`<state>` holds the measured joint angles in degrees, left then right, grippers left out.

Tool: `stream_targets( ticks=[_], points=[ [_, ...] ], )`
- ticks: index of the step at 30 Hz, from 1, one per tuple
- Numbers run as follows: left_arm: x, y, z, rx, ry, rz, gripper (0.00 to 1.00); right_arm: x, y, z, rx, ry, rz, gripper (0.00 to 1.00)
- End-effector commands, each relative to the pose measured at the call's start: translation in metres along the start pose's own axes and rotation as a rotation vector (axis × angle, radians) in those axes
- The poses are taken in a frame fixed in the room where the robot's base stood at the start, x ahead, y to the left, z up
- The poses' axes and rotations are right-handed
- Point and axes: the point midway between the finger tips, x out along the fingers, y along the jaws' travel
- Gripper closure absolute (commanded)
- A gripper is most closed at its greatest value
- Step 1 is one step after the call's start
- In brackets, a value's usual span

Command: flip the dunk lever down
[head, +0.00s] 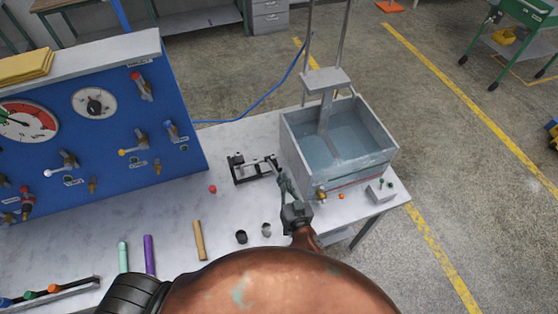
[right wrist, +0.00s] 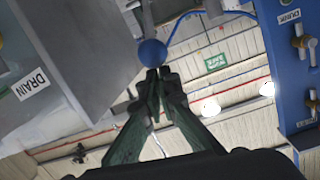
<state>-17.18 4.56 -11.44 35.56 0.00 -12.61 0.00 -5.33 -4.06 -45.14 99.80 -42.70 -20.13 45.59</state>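My right gripper (head: 284,179) is low beside the left wall of the grey water tank (head: 296,153). In the right wrist view its two green fingers (right wrist: 158,76) come together at the tips, with no clear gap. A blue ball knob (right wrist: 152,53) appears right at the fingertips; I cannot tell whether they touch it. The knob is not distinguishable in the head view. A lift plate (head: 327,80) stands over the tank on upright rods. My left gripper is not in view.
A black clamp fixture (head: 249,170) stands just left of my right gripper. A small switch box (head: 381,191) sits at the table's right corner. A blue valve panel (head: 110,145) stands at left. Colored tubes (head: 150,254) and small black cups (head: 241,237) lie in front.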

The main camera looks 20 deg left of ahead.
Motion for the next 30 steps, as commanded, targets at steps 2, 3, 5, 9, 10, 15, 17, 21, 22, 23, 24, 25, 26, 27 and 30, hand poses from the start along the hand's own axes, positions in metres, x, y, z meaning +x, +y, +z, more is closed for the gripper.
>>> stream_targets(
  ticks=[2, 3, 5, 9, 10, 15, 17, 21, 22, 23, 24, 25, 26, 27, 30],
  points=[
    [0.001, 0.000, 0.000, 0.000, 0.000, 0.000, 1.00, -0.002, 0.006, 0.021, 0.002, -0.038, 0.012, 1.00],
    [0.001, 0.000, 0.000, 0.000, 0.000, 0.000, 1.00, -0.002, 0.006, 0.021, 0.002, -0.038, 0.012, 1.00],
    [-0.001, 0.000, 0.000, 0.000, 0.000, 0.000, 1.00, -0.002, 0.006, 0.019, 0.002, -0.037, 0.012, 1.00],
    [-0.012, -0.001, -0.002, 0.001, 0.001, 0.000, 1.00, -0.003, 0.004, 0.006, 0.001, -0.034, 0.011, 1.00],
    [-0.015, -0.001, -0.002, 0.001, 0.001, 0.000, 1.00, -0.003, 0.004, 0.002, 0.001, -0.032, 0.010, 1.00],
    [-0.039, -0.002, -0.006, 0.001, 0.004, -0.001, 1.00, -0.003, -0.001, -0.031, 0.002, -0.015, 0.003, 1.00],
    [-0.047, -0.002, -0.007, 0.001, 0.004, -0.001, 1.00, -0.003, -0.002, -0.042, 0.000, -0.008, 0.001, 1.00],
    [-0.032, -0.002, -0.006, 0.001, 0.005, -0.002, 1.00, -0.036, 0.002, -0.021, 0.002, -0.010, 0.002, 1.00],
    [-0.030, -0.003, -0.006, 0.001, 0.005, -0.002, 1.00, -0.042, 0.002, -0.019, 0.001, -0.009, 0.001, 1.00],
    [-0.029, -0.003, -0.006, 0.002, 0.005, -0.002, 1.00, -0.049, 0.002, -0.018, 0.002, -0.008, 0.001, 1.00],
    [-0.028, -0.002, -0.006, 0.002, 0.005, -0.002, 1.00, -0.056, 0.002, -0.016, 0.002, -0.007, 0.000, 1.00],
    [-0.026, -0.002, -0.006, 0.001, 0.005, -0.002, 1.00, -0.062, 0.002, -0.014, 0.002, -0.006, 0.000, 1.00],
    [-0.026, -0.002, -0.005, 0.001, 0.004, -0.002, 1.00, -0.067, 0.002, -0.013, 0.001, -0.006, -0.001, 1.00],
    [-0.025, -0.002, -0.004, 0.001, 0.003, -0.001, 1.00, -0.073, 0.003, -0.012, 0.001, -0.006, 0.000, 1.00],
    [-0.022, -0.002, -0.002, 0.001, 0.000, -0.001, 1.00, -0.085, 0.003, -0.009, 0.001, -0.004, -0.001, 1.00]
  ],
)
